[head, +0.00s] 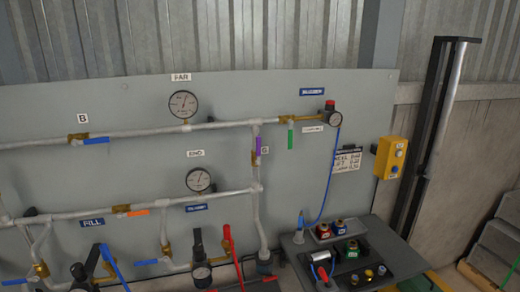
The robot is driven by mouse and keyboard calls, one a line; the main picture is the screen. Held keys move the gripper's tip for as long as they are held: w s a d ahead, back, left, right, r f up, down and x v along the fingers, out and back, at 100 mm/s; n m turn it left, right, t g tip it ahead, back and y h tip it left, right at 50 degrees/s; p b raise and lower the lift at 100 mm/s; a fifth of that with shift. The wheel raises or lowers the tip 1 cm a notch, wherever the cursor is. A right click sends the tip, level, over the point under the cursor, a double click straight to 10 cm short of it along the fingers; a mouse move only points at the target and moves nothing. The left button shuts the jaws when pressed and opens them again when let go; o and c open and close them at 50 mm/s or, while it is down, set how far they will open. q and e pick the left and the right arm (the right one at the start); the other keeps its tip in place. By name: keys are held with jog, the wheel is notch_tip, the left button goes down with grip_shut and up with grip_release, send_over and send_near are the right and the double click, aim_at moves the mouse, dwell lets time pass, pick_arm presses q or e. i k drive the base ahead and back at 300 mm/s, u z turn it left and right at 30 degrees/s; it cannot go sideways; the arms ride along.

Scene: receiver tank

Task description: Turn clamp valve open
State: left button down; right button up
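A short green valve handle (291,139) hangs straight down from the brass fitting at the right end of the upper pipe. A small white label (313,129) sits right beside it; its print is too small to read surely, so I cannot tell whether this is the clamp valve. A purple handle (258,147) points up and down on the vertical pipe, next to a small lettered tag. A blue handle (98,140) lies along the upper pipe under label B. An orange handle (138,212) lies along the lower pipe. Neither of my grippers shows clearly.
A yellow button box (391,158) is right of the panel (345,90). A bench (385,238) with coloured fittings stands below. Red (233,257) and blue (114,266) levers rise at the bottom.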

aim_at(165, 259)
jog(key=z, duration=2.7)
jog(key=k, duration=2.05)
jog(key=u, duration=2.15)
